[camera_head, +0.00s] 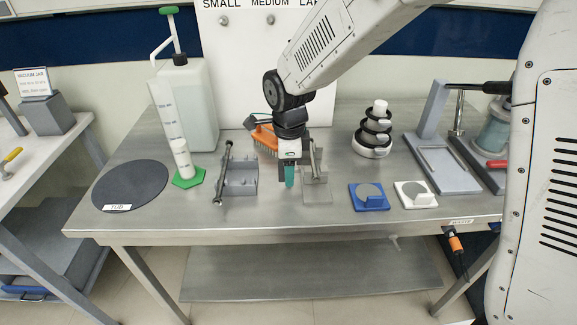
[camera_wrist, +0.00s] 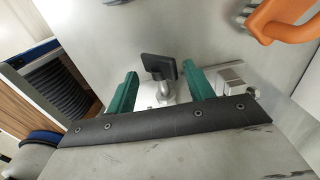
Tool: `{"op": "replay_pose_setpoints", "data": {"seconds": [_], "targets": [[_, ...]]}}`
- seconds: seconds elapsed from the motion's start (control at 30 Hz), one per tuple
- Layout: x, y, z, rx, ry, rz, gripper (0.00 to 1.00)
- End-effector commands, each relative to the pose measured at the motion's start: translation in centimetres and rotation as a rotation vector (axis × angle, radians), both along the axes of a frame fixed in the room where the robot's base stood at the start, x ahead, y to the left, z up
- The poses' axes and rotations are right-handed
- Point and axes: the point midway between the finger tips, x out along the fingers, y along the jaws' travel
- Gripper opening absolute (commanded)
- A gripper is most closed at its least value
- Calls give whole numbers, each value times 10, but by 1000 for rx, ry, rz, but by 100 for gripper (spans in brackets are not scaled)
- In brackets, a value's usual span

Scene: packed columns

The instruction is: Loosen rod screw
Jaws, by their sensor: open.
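In the wrist view a dark, flat-headed screw knob (camera_wrist: 160,67) on a metal stem shows between the two green fingers of my gripper (camera_wrist: 161,92). The fingers are open, one to each side of the knob, with gaps and no visible contact. In the head view my gripper (camera_head: 289,177) points down over the middle of the steel bench, beside a metal stand with an upright rod (camera_head: 318,160). The knob cannot be made out in the head view. A metal block (camera_wrist: 231,78) sits by the right finger in the wrist view.
A grey fixture (camera_head: 240,180) with a long rod stands left of my gripper. An orange-handled tool (camera_head: 264,137) lies behind it; an orange handle (camera_wrist: 283,18) shows in the wrist view. Blue (camera_head: 369,196) and white pads (camera_head: 415,194) lie right. A graduated cylinder (camera_head: 172,115) stands left.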

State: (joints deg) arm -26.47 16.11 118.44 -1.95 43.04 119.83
Motion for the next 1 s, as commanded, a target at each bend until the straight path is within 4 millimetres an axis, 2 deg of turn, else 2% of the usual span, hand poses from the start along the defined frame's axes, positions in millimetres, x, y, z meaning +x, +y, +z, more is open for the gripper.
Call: {"op": "replay_pose_setpoints", "data": {"seconds": [0.23,0.27,0.43,1.0], "targets": [[0,0,-1,0,0,0,53],[0,0,-1,0,0,0,47],[0,0,-1,-1,1,0,0],[-1,0,-2,-2,5,1,0]]}}
